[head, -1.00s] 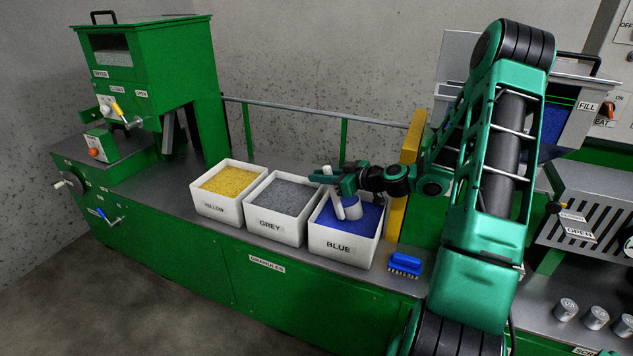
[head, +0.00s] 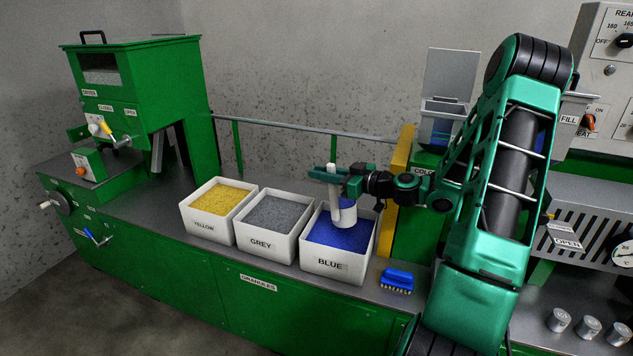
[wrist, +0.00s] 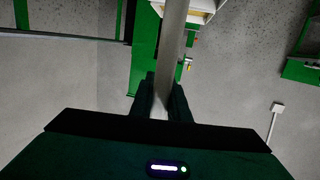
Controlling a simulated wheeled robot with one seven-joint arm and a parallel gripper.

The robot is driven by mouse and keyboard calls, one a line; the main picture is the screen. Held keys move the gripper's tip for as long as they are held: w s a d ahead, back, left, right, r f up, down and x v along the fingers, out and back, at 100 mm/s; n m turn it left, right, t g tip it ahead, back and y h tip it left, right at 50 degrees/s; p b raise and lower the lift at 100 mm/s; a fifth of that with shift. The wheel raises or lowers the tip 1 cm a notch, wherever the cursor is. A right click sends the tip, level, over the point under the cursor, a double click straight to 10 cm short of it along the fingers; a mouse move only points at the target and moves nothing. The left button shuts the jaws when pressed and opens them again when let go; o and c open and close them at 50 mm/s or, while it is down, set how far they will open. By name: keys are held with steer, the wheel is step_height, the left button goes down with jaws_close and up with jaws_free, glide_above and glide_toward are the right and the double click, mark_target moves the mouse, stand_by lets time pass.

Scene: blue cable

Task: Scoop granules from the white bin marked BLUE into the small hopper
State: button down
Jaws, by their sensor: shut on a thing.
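The white bin marked BLUE (head: 328,267) is the rightmost of three bins on the bench and holds blue granules (head: 333,236). My gripper (head: 338,173) is shut on the upright handle of a pale scoop (head: 345,215). The scoop's cup is over the BLUE bin, low at the granules; I cannot tell whether it touches them or what it holds. In the wrist view the handle (wrist: 170,55) runs up from between my fingers (wrist: 162,100). The small hopper (head: 445,110) stands behind the bench at right, its lid raised, partly hidden by my arm.
The grey bin (head: 265,246) and yellow bin (head: 208,227) stand to the left. A blue brush (head: 397,279) lies on the bench right of the BLUE bin. A yellow post (head: 402,153) and a rail (head: 300,126) are behind. Several metal cylinders (head: 588,326) stand at right.

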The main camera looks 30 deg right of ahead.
mark_target(330, 163)
steer(key=shift+t+y, duration=0.3)
steer(key=shift+t, duration=0.3)
steer(key=shift+s+d+r, duration=0.25)
steer(key=shift+s+r, duration=0.05)
steer(key=shift+r, duration=1)
steer(key=shift+s+d+r, duration=0.25)
steer(key=shift+s+r, duration=0.1)
steer(key=shift+r, duration=0.95)
steer(key=shift+s+d+r, duration=0.25)
steer(key=shift+s+r, duration=0.05)
steer(key=shift+r, duration=1)
